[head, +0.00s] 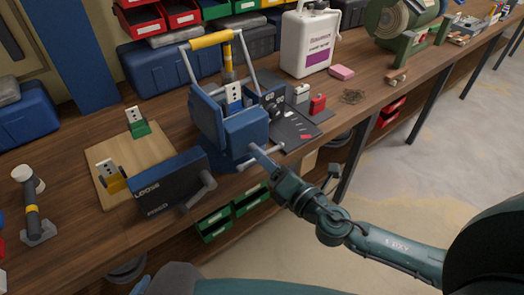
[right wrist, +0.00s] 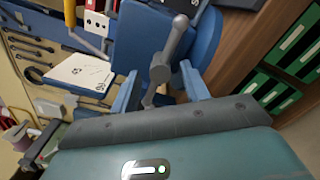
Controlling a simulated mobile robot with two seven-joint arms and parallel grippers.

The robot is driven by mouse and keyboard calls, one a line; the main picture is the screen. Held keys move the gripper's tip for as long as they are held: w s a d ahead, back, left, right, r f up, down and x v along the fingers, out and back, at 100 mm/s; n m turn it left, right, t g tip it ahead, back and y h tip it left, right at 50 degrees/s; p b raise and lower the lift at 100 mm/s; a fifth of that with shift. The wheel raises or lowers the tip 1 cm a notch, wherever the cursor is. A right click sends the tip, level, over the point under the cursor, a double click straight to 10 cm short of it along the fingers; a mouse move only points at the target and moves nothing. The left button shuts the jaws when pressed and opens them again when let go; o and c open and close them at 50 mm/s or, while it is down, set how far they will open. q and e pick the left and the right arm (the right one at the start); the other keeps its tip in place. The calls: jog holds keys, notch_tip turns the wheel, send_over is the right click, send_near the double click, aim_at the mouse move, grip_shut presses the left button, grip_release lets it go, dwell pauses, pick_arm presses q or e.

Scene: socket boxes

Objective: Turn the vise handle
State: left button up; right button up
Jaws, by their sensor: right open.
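In the right wrist view the handle (right wrist: 172,45) shows a round hub and a ball end. My right gripper (head: 260,156) reaches in from the lower right to the handle. In the wrist view its two blue fingers (right wrist: 160,92) are apart, with the handle's hub and bar showing between and beyond them. Contact cannot be told. My left gripper is not in view.
A dark box marked LOOSE and FIXED (head: 165,184) with a grey lever stands left of the vise. A wooden board (head: 98,182) holds socket plates. A dark panel (head: 298,132) lies right of the vise. Green bins (head: 215,225) hang below the bench.

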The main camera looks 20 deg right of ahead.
jog(key=shift+x, duration=1.35)
jog(key=shift+c, duration=0.4)
jog(key=c, duration=0.9)
